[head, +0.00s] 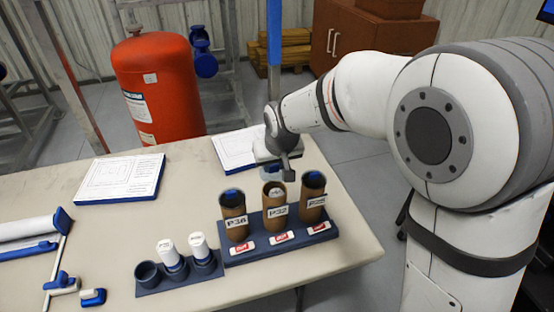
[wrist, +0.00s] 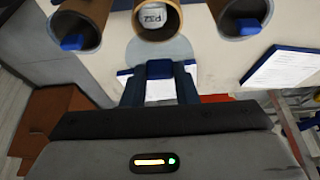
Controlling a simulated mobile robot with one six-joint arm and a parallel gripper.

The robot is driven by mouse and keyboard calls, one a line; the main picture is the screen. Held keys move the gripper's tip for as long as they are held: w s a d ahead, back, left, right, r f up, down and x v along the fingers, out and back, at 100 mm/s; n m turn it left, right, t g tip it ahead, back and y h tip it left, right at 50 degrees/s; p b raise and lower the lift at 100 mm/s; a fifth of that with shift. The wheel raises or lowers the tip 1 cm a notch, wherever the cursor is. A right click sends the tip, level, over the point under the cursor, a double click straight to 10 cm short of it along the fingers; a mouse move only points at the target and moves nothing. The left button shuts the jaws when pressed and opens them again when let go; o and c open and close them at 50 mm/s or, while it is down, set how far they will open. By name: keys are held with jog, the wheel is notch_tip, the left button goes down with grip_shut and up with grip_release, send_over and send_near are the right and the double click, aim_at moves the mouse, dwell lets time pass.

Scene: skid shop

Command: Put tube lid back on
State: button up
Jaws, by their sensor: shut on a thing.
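Three brown cardboard tubes stand in a dark blue rack (head: 240,256). The middle tube, P32 (head: 274,220), is open at the top, and a white roll end shows inside; it also shows in the wrist view (wrist: 156,22). The left tube, P36 (head: 234,222), and right tube, P25 (head: 312,205), each show a blue piece at a dark mouth. My gripper (head: 284,168) is just behind the tubes. In the wrist view, its fingers (wrist: 160,82) are shut on the blue knob of a lid, whose pale grey disc (wrist: 178,48) shows beyond. The lid is apart from the tubes.
A smaller rack (head: 160,288) with two white-capped bottles stands left of the tubes. A drawing board (head: 120,180) lies on the table, and another (head: 232,150) lies behind my gripper. A paper roll holder (head: 30,235) is at left. The table's middle is clear.

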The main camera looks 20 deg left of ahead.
aim_at(276, 176)
jog(key=shift+f+b, duration=1.75)
jog(key=shift+f, duration=1.1)
jog(key=shift+d, duration=0.1)
jog(key=shift+f+b, duration=0.15)
jog(key=shift+b, duration=0.45)
jog(key=o, duration=1)
jog(key=shift+o, duration=0.7)
jog(key=o, duration=0.3)
jog(key=shift+o, duration=0.2)
